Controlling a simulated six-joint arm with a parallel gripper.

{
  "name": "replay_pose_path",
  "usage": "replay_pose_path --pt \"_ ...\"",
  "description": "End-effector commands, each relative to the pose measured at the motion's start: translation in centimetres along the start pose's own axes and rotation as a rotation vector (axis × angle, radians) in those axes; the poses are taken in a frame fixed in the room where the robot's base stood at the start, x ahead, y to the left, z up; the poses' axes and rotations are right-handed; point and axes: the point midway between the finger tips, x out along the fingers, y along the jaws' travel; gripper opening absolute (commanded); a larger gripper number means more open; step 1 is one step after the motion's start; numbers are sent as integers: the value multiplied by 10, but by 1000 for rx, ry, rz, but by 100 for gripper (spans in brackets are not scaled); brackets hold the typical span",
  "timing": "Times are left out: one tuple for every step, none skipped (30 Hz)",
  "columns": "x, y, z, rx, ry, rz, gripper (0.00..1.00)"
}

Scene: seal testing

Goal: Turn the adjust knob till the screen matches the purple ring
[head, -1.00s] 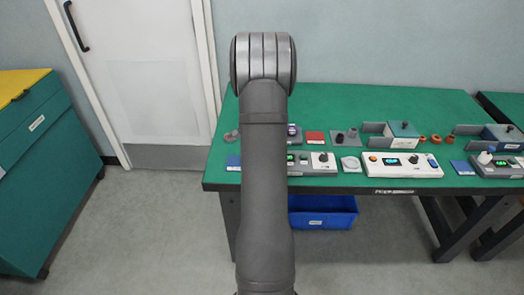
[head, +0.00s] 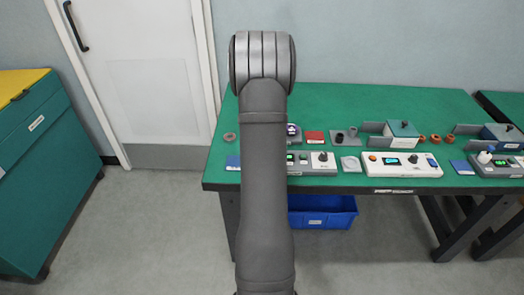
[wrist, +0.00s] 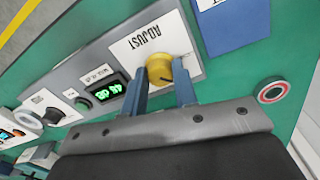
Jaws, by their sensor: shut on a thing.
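The adjust knob (wrist: 159,68) is a yellow round knob on a white plate marked ADJUST in the wrist view. My gripper (wrist: 160,88) is shut on it, one blue finger on each side. The screen (wrist: 110,89) beside it shows bright green digits, turned upside down and too small to read surely. The screen also shows in the head view (head: 290,158) at my arm's edge. The knob and my gripper are hidden behind my arm there. A dark block with a small round face (head: 292,130) has a purple tint; I cannot tell whether this is the purple ring.
On the same panel stand a green button (wrist: 82,104) and a black knob (wrist: 53,117). A blue card (wrist: 226,22) and a red-and-white round piece (wrist: 272,92) lie nearby. A white control box (head: 402,165) stands farther right on the green table (head: 350,98).

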Motion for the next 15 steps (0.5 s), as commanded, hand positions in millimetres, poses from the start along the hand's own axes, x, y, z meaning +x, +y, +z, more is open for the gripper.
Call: replay_pose_path --pt "-1 0 -1 -2 4 0 4" --pt "-1 0 -1 -2 4 0 4" --pt "-1 0 -1 -3 4 0 4" --pt "-1 0 -1 -3 4 0 4" --pt "-1 0 -1 -3 4 0 4" --pt "-1 0 -1 -3 4 0 4" --pt "-1 0 -1 -2 4 0 4" --pt "-1 0 -1 -2 4 0 4" --pt "-1 0 -1 -2 4 0 4" --pt "-1 0 -1 -2 4 0 4" --pt "-1 0 -1 -2 4 0 28" --pt "-1 0 -1 -2 5 0 36" --pt "-1 0 -1 -2 4 0 42" --pt "-1 0 -1 -2 4 0 48" --pt "0 0 -1 -2 3 0 48"
